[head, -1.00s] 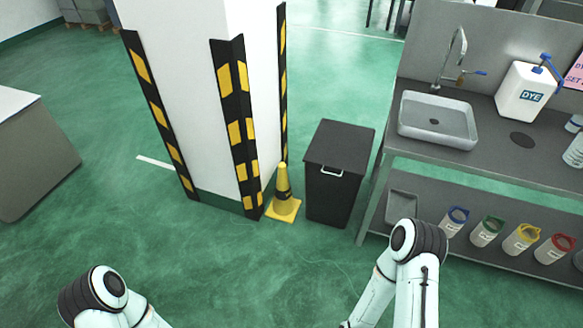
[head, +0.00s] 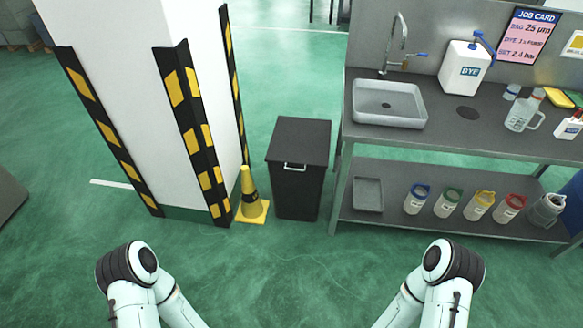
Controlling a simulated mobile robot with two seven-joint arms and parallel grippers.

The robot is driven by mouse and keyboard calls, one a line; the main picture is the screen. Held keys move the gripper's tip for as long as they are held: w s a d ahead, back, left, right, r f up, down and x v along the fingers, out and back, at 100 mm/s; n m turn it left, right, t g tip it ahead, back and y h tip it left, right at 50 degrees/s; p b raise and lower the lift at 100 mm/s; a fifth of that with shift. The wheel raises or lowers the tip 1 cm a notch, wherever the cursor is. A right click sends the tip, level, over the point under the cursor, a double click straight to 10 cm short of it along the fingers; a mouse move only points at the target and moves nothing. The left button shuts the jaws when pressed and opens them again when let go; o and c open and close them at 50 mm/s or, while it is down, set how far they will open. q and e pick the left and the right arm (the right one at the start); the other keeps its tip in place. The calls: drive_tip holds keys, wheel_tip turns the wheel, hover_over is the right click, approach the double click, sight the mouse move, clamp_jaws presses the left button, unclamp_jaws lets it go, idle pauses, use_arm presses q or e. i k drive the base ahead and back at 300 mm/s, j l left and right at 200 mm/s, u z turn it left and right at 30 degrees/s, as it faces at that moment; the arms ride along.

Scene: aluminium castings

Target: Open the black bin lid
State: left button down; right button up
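The black bin (head: 296,190) stands on the green floor, a little left of the sink bench. Its flat dark lid (head: 300,141) lies shut on top. A pale handle (head: 294,167) shows at the lid's front edge. My two arms come in at the bottom of the head view, left and right, with only their upper links and elbows showing. Both grippers are below the frame, so their state is hidden. Neither arm reaches the bin in the picture.
A yellow cone (head: 250,197) and a white pillar (head: 140,90) with striped guards stand left of the bin. The sink bench (head: 450,135), with a lower shelf of several lidded jugs, stands close to its right. The floor (head: 280,265) in front is clear.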

sight(294, 140)
drive_tip(key=i+j+z, duration=0.35)
drive_tip(key=i+j, duration=1.05)
drive_tip(key=j, duration=0.15)
